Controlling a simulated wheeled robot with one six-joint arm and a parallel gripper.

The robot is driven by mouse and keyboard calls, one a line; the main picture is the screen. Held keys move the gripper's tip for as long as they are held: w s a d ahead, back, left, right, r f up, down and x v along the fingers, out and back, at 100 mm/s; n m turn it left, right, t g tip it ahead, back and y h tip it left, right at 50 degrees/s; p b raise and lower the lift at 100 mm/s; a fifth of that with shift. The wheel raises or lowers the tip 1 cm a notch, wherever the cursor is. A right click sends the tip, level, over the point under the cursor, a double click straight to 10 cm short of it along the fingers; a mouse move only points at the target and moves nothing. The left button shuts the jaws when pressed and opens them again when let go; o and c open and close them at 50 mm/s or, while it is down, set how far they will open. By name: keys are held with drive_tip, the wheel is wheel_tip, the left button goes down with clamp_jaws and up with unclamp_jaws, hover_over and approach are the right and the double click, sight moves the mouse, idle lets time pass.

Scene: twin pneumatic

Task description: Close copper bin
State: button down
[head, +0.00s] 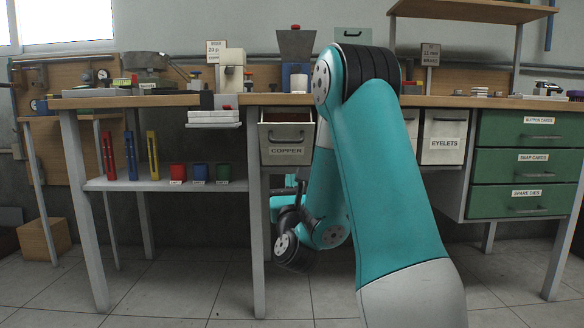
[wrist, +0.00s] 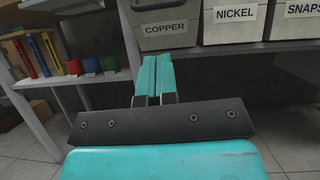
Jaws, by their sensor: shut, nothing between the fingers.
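The copper bin (head: 286,154) is a grey drawer-like bin with a dark handle and a "COPPER" label, under the bench top. It sticks out toward me in the head view, and its open top shows. In the wrist view the copper bin (wrist: 163,27) is at the top, with its label and the lower part of its handle showing. My gripper (wrist: 154,62) is shut and empty, with its teal fingers pointing forward, below the bin's front in the picture. I cannot tell whether they touch it. In the head view my arm hides most of the gripper.
The nickel bin (wrist: 235,18) sits right of the copper bin. The eyelets bin (head: 444,142) and green drawers (head: 526,161) are further right. A lower shelf (head: 150,184) at left holds small coloured bins. A bench leg (head: 257,240) stands close to my gripper's left.

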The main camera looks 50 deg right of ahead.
sight(293, 141)
drive_tip(key=shift+m+g+h, duration=0.4)
drive_tip(key=shift+m+h, duration=0.1)
drive_tip(key=p+x, duration=0.2)
drive_tip(key=x, duration=0.4)
drive_tip(key=p+x, duration=0.3)
drive_tip(key=x, duration=0.3)
drive_tip(key=shift+s+d+r, duration=0.25)
drive_tip(key=shift+d, duration=0.1)
drive_tip(key=shift+p+x, duration=0.4)
drive_tip(key=shift+x, duration=0.35)
drive_tip(key=shift+w+f, duration=0.1)
drive_tip(key=shift+f, duration=0.05)
